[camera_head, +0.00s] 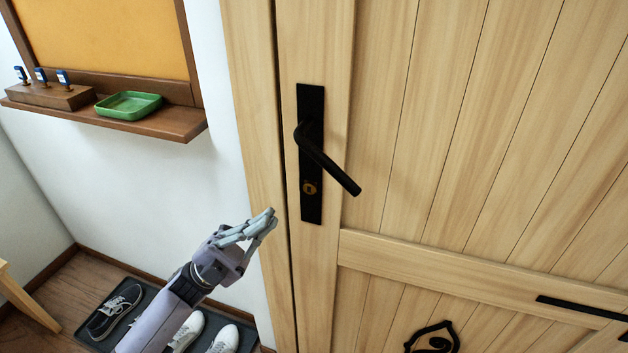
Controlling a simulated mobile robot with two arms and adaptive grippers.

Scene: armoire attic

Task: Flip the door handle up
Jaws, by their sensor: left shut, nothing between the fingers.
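The black door handle (329,163) is mounted on a tall black plate (311,108) near the left edge of the light wooden door (450,120). Its lever slopes down to the right from the pivot. A brass keyhole (309,188) sits on the plate below the lever. My left gripper (270,218) is shut and empty, in front of the door frame. It is below and to the left of the lever, apart from it. My right gripper does not show.
A brown wall shelf (160,122) at upper left holds a green tray (128,105) and a wooden block (50,95) with small blue-topped pieces. Shoes on a dark mat (75,335) lie on the floor at lower left. A black bar (580,308) crosses the door at lower right.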

